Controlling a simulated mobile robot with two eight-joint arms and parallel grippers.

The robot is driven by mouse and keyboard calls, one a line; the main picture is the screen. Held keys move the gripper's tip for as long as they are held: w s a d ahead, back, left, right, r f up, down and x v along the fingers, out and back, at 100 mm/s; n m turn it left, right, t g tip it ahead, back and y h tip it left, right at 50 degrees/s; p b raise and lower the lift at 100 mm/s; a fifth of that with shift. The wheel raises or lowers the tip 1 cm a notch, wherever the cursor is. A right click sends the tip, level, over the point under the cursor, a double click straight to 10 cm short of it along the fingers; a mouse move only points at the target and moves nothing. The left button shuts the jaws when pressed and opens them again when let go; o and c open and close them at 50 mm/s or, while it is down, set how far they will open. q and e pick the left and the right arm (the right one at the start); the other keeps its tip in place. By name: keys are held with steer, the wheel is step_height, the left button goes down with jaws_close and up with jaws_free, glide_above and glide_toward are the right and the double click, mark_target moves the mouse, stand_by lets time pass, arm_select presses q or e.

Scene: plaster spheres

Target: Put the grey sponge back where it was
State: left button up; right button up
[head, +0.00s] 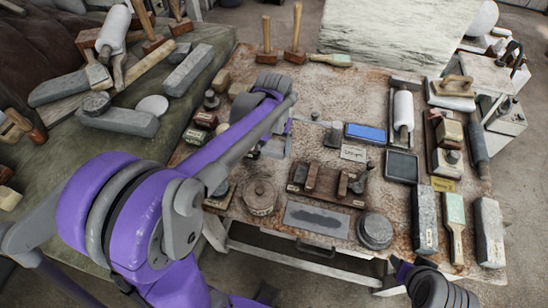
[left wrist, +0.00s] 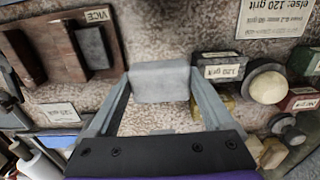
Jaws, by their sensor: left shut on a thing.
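The grey sponge (left wrist: 160,82), a plain light grey block, sits between the two fingertips of my left gripper (left wrist: 161,92) in the left wrist view. The fingers close on its two sides, over the brown speckled tabletop. I cannot tell whether its underside touches the table. In the head view my left gripper (head: 276,140) is over the middle-left of the worktable (head: 345,95), partly hidden by my arm, and the sponge cannot be made out clearly. My right gripper is not in view; only part of my right arm shows at the lower right.
In the head view, a blue block (head: 366,133), a dark tray (head: 402,166) and a round tin (head: 260,195) surround the area.

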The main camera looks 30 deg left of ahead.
mark_target(274, 163)
arm_select(q)
steer(key=shift+f, duration=2.5)
steer(key=shift+f, duration=0.1)
steer(key=o, duration=0.7)
steer(key=shift+f+b, duration=0.15)
steer(key=shift+b, duration=0.15)
steer(key=shift+o, duration=1)
steer(key=shift+r, duration=0.4)
step_height(274, 163, up, 12)
steer(key=shift+f+p, duration=0.1)
steer(key=shift+p, duration=0.6)
